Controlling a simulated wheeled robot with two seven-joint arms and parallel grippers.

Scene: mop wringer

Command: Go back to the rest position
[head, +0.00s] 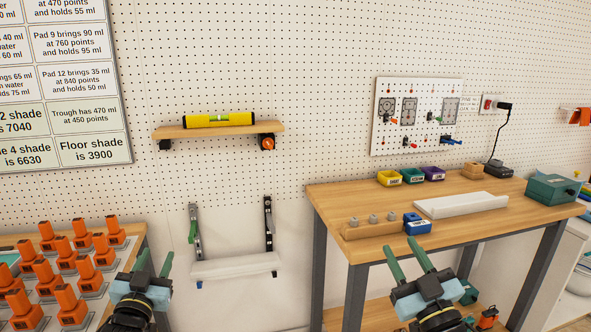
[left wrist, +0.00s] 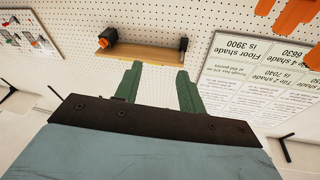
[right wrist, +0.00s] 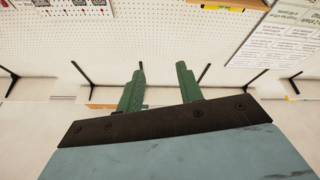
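My left gripper (head: 153,262) is at the lower left of the head view, beside the table of orange-handled pads. Its green fingers stand apart with nothing between them, also in the left wrist view (left wrist: 157,88). My right gripper (head: 408,258) is at the lower middle right of the head view, in front of the wooden workbench (head: 480,220). Its green fingers are apart and empty, also in the right wrist view (right wrist: 160,90). Neither gripper appears to touch anything.
Several orange-handled pads (head: 64,298) stand at the lower left. A wall shelf (head: 205,131) holds a yellow level (head: 219,120). Below it a white trough (head: 235,265) hangs on brackets.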

